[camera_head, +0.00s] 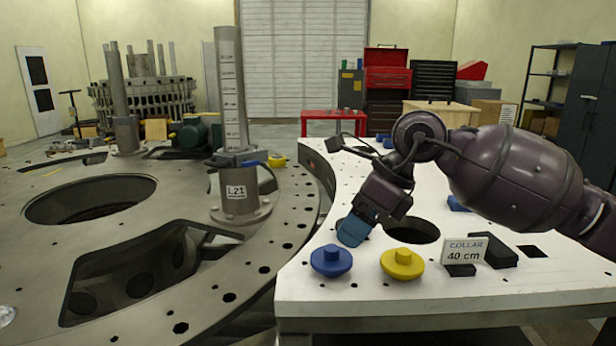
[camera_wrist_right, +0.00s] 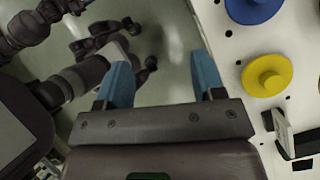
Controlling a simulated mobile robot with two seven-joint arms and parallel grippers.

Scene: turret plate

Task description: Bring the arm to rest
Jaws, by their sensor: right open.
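My right arm reaches in from the right of the head view over the white table (camera_head: 330,292). Its gripper (camera_head: 352,232) has blue fingers pointing down and left, just above and behind the blue knob (camera_head: 331,260). In the right wrist view the gripper (camera_wrist_right: 163,80) is open, its two blue fingers wide apart with nothing between them. The floor and parts of my own body show beyond. The blue knob (camera_wrist_right: 250,8) and the yellow knob (camera_wrist_right: 267,75) lie to the right of the fingers. My left gripper does not show in the head view.
The yellow knob (camera_head: 402,263) sits beside a round hole (camera_head: 411,230) and a sign reading "COLLAR 40 cm" (camera_head: 465,251). On the left, a grey turret plate (camera_head: 200,285) bears a tall post (camera_head: 231,100) labelled L21. Black blocks (camera_head: 495,250) lie near the sign.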

